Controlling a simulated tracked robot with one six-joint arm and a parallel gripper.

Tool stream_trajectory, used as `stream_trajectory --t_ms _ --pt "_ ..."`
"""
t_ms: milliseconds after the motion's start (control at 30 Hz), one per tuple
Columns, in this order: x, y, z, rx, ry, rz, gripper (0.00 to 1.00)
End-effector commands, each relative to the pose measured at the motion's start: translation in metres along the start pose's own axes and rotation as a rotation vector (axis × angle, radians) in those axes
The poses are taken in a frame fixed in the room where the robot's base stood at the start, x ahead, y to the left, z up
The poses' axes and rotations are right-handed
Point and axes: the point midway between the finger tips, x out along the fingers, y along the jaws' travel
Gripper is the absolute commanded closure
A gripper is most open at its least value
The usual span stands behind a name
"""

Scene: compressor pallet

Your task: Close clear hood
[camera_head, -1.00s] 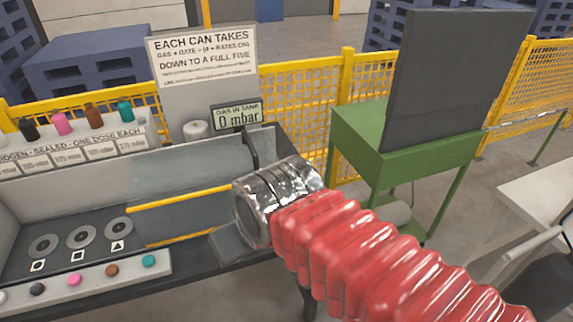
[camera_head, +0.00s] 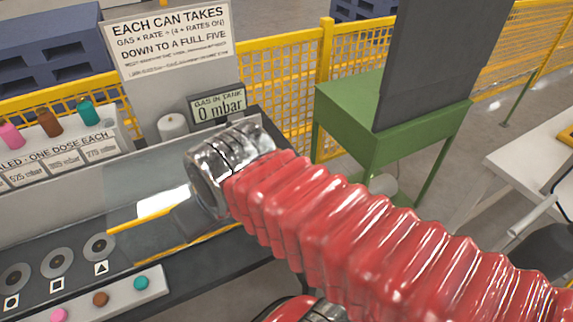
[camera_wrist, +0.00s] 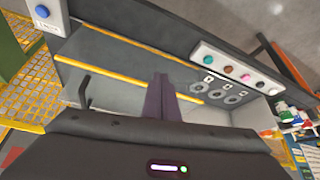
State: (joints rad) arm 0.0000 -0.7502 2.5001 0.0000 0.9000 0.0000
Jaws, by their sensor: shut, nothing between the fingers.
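The clear hood (camera_head: 145,180) is a see-through panel over the right part of the bench in the head view. A yellow strip runs along its edge, with another yellow strip (camera_head: 190,244) lower down near the bench front; the two strips are apart. In the wrist view, yellow strips (camera_wrist: 128,71) cross the bench beyond my gripper. My gripper (camera_wrist: 163,84) is shut and empty, its dark purple fingers pointing toward the hood area. I cannot tell whether they touch the hood. In the head view my silver wrist and red sleeve hide most of the gripper and the hood's right end.
A display (camera_head: 218,105) reads 0 mbar beside a sign (camera_head: 170,45). Coloured buttons (camera_head: 100,299) line the bench front, below round dials (camera_head: 57,263). A green stand (camera_head: 375,125) with a dark panel stands at the right, before a yellow fence (camera_head: 285,95). A blue button (camera_wrist: 42,11) shows in the wrist view.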

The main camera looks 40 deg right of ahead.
Motion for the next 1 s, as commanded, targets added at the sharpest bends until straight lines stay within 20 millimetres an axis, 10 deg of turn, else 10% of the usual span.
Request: stream_trajectory --t_ms 467,1000 --pt "0.006 0.013 -0.011 0.018 -0.057 -0.001 1.0" --pt "0.041 0.119 -0.05 0.112 -0.21 -0.119 1.0"
